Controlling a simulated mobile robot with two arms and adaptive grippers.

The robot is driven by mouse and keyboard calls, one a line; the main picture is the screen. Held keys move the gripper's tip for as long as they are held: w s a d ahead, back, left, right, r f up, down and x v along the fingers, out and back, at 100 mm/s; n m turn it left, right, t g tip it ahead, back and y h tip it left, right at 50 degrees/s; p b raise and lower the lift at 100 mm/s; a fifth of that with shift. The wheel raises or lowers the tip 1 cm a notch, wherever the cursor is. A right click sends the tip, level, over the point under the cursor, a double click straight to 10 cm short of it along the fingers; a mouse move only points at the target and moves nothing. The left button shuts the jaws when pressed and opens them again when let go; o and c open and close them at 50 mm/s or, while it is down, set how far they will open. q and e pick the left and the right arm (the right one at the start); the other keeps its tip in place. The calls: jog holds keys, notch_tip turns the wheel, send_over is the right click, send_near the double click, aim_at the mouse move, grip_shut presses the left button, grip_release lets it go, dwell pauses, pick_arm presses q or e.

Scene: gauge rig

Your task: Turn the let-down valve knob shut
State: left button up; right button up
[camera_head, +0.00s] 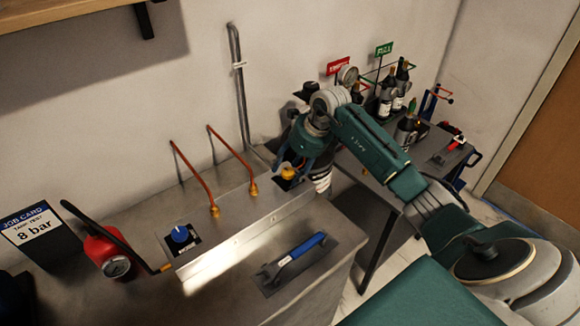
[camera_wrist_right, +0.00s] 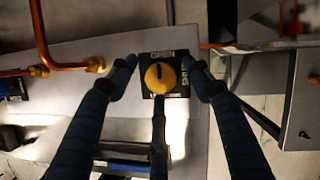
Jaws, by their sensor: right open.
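The yellow knob (camera_head: 288,173) sits on a dark label plate at the right end of the metal rig box. In the right wrist view the yellow knob (camera_wrist_right: 160,77) has a dark pointer line running up and down the picture. My right gripper (camera_head: 300,165) is above the knob; in the right wrist view its fingers (camera_wrist_right: 160,75) are open, one on each side of the plate. I cannot tell whether they touch anything. A blue knob (camera_head: 180,234) is on another plate at the left of the box. My left gripper does not show.
Two copper pipes (camera_head: 195,178) rise from brass fittings behind the knobs. A red pump with gauge (camera_head: 105,250) and a job card reading 8 bar (camera_head: 34,236) stand at left. A side table (camera_head: 425,158) holds bottles.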

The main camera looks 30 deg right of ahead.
jog(key=shift+r, duration=0.15)
jog(key=c, duration=1.1)
